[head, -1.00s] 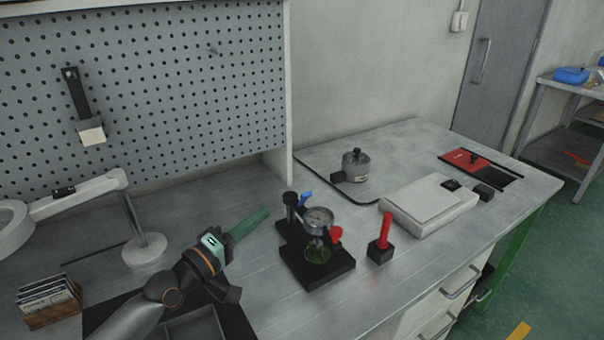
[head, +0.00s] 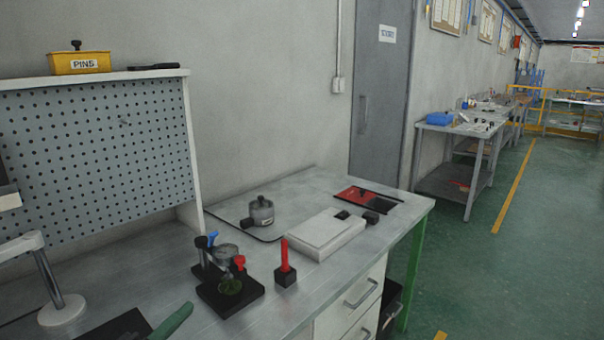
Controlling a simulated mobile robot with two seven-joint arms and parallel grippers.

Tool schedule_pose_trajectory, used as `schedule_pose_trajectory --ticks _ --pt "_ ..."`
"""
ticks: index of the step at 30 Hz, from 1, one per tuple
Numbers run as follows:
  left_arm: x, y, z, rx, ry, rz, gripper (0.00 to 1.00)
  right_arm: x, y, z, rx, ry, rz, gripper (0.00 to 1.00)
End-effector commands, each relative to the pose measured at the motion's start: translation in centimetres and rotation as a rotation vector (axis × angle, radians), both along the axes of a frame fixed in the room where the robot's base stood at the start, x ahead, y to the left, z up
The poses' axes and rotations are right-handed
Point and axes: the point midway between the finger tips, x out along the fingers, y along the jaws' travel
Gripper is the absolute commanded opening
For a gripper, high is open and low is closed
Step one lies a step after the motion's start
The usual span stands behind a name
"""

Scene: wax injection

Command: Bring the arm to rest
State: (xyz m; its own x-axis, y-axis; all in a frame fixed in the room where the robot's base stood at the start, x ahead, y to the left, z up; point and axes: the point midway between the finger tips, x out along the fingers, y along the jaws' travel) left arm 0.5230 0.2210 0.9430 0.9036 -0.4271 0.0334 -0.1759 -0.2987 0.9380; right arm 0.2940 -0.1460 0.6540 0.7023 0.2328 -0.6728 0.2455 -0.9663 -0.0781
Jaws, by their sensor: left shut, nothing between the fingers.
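My left gripper (head: 184,311) shows only at the bottom edge of the head view, as long green fingers pointing up and to the right. The fingers are shut with nothing between them; the rest of the gripper and its arm is below the frame. It is over the near part of the metal workbench (head: 110,280), left of and nearer than the black dial-gauge stand (head: 230,296), and apart from it. My right gripper is not in view.
A red-handled tool on a black block (head: 285,270), a white flat box (head: 325,235) and a metal pot (head: 261,212) stand farther right. A lamp post (head: 55,285) stands left. A dark mat (head: 118,326) lies beside the fingers. Green floor (head: 520,260) is open at right.

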Motion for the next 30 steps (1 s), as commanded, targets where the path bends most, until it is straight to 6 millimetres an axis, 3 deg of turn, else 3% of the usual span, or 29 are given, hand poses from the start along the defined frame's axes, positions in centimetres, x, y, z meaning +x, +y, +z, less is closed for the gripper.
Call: schedule_pose_trajectory --ticks 1,6,12,19,30 --pt "-1.7 -2.1 -2.5 0.087 0.045 -0.040 0.00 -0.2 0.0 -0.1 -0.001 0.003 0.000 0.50" --pt "-6.8 -5.7 -8.7 0.445 0.155 -0.144 0.00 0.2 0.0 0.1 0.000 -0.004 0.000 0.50" --pt "-13.6 -6.4 -14.7 0.838 0.310 -0.263 0.00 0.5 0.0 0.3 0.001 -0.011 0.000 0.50" --pt "-20.1 -4.4 -18.0 1.130 0.489 -0.370 0.00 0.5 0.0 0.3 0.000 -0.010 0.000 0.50" --pt "-28.7 -0.8 -19.4 1.365 0.761 -0.519 0.00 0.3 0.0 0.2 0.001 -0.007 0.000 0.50"
